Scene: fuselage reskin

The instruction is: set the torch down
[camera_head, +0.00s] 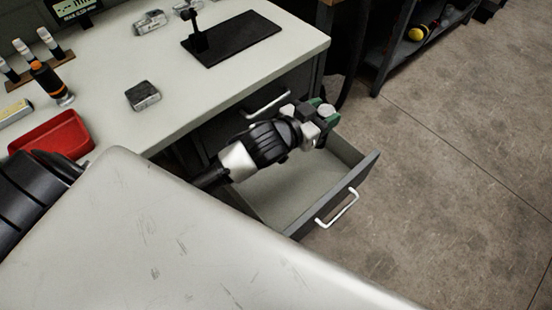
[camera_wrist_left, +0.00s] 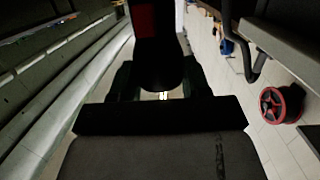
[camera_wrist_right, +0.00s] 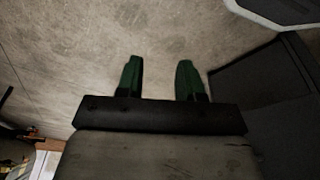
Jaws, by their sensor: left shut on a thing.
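In the left wrist view my left gripper (camera_wrist_left: 158,85) is shut on a dark object with a red band, which I take for the torch (camera_wrist_left: 155,62). In the head view the torch is hidden or too small to make out.
The bench top (camera_head: 225,85) holds a black base plate with a post (camera_head: 240,36), a small metal block (camera_head: 143,95), a red bin (camera_head: 52,135) and an orange-and-black tool (camera_head: 50,82). The bench's middle is clear. Open floor (camera_head: 450,150) lies to the right.

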